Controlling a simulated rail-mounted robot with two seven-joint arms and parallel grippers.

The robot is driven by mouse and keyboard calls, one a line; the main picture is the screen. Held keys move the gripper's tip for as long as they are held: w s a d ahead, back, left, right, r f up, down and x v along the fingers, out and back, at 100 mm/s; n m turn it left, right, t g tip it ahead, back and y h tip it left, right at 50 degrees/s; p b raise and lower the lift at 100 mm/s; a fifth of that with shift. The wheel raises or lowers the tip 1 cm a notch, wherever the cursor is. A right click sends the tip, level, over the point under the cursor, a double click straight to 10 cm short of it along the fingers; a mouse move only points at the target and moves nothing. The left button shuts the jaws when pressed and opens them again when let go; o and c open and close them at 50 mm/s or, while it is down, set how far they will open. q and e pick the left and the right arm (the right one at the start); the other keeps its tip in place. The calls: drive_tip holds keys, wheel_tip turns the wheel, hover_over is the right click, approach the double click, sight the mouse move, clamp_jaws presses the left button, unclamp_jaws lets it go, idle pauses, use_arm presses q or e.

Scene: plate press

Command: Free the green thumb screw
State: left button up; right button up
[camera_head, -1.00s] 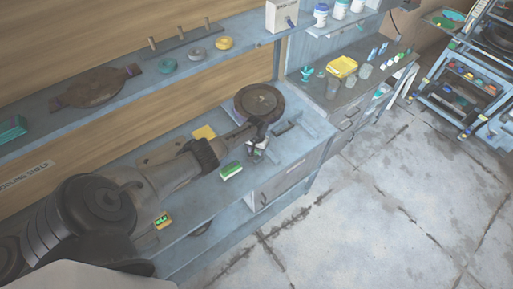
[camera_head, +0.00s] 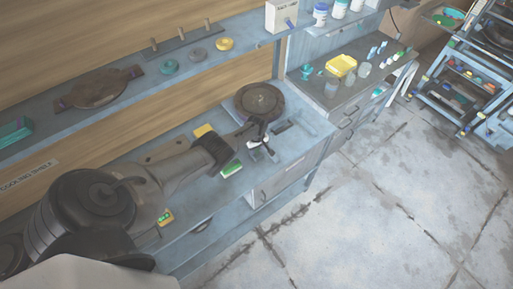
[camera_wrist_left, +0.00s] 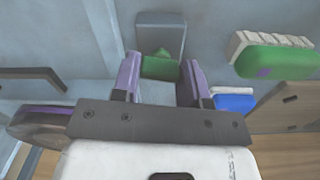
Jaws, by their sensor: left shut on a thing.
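My left gripper (camera_head: 259,141) is over the bench, just in front of a round dark plate (camera_head: 260,98). In the left wrist view its two purple-padded fingers (camera_wrist_left: 160,76) are shut on the green thumb screw (camera_wrist_left: 160,67). The screw shows as a small green piece between the fingertips, in front of a grey upright block (camera_wrist_left: 162,32). Its lower part is hidden, so I cannot tell whether it is still seated. In the head view the screw is too small to make out. My right gripper is not in view.
A green and white brush (camera_head: 231,169) lies near the bench's front edge; it also shows in the left wrist view (camera_wrist_left: 275,60). A yellow block (camera_head: 204,131) lies behind my left arm. A small timer (camera_head: 165,217) stands at the left. The floor (camera_head: 370,200) is clear.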

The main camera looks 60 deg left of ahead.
use_arm(q)
drive_tip(key=shift+n, duration=0.8)
drive_tip(key=o, duration=0.9)
drive_tip(key=shift+r, duration=0.1)
drive_tip(key=shift+r+p, duration=4.75)
drive_tip(key=shift+r, duration=2.05)
